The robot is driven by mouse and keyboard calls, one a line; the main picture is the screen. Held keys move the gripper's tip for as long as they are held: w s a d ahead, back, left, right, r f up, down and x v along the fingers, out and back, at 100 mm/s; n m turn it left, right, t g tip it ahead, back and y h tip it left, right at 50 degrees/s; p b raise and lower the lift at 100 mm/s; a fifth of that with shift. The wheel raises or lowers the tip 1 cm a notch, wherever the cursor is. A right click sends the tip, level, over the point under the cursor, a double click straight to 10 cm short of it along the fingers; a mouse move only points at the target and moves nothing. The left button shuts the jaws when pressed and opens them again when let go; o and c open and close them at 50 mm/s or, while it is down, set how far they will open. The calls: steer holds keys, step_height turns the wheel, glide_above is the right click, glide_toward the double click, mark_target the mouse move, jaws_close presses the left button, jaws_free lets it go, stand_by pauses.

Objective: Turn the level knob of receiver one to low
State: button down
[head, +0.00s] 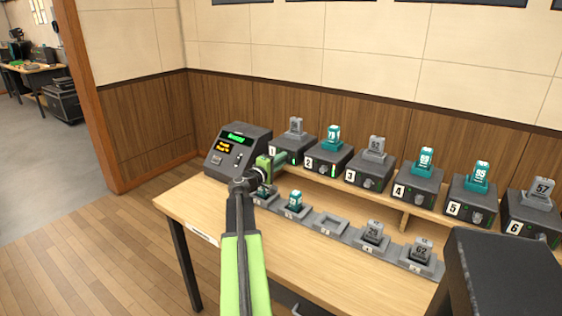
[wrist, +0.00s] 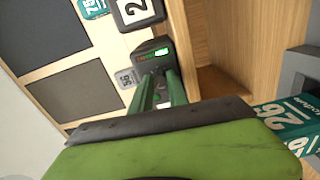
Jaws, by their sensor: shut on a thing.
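Receiver one (head: 289,146) is a dark box with a "1" label at the left end of the shelf, with a grey pack (head: 296,127) on top. My gripper (head: 279,160) reaches its front from the left. In the wrist view, my two green fingers (wrist: 158,78) are shut at the receiver's face (wrist: 152,52), just below a small level display lit mostly green at one end. The level knob is between or behind the fingertips and hidden in both views, so its setting cannot be read.
Receiver two (head: 328,157) and several more stand in a row to the right. Below my gripper, a charging rack (head: 330,224) holds several packs, with one empty slot. A console with a green screen (head: 238,150) stands close on the left. The table's front strip (head: 300,262) is clear.

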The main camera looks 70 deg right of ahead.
steer(key=n, duration=1.8)
steer(key=shift+n, duration=0.4)
steer(key=c, duration=1.3)
jaws_free()
steer(key=shift+a, duration=0.1)
